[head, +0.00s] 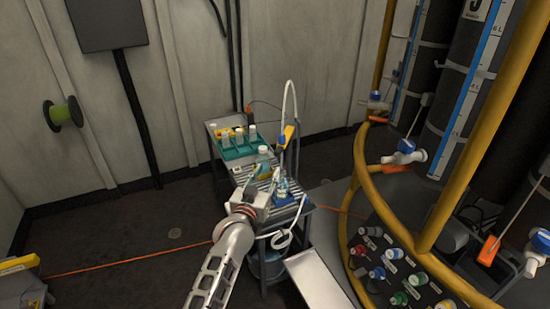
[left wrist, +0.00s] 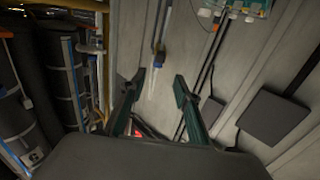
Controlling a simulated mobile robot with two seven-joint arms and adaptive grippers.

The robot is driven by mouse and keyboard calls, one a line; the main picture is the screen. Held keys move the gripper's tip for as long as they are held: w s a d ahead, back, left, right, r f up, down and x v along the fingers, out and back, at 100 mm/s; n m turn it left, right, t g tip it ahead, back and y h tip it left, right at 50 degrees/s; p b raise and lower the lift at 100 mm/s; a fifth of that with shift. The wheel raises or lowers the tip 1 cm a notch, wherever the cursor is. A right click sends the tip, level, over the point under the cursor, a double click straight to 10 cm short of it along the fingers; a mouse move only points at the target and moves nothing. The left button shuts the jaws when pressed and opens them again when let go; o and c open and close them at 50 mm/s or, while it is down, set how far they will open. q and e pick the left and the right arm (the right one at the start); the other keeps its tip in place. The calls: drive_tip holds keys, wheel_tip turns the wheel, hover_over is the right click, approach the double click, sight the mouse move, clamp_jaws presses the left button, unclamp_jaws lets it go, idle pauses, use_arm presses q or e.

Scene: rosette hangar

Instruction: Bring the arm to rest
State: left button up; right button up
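My left arm (head: 222,262) reaches up from the bottom of the head view to the front of a cart. My left gripper (head: 264,184) is over the cart's front part, near a clear flask with blue liquid (head: 283,189). In the left wrist view the two dark green fingers (left wrist: 160,80) stand apart with nothing between them, so it is open and empty. Whether the fingers touch anything on the cart cannot be told. My right gripper is in neither view.
The cart (head: 229,176) also carries a green rack (head: 240,150) and a bottle (head: 263,162). A white hose (head: 293,100) arches above it. Yellow railing (head: 370,190) with valves stands at right. A grey panel (head: 320,280) lies in front. Floor left of the cart is open.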

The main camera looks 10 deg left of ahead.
use_arm(q)
drive_tip(key=s+a+f+m+g, duration=0.1)
drive_tip(key=s+a+f+g, duration=0.25)
drive_tip(key=s+f, duration=1.25)
drive_tip(key=s+f+m+g, duration=0.1)
drive_tip(key=s+f, duration=0.2)
drive_tip(key=s, duration=0.8)
drive_tip(key=s+a+f+m+g, duration=0.1)
drive_tip(key=s+f, duration=0.3)
drive_tip(key=s, duration=0.7)
drive_tip(key=shift+a+f+g+h, duration=0.2)
drive_tip(key=shift+g+h, duration=0.1)
drive_tip(key=shift+g, duration=0.45)
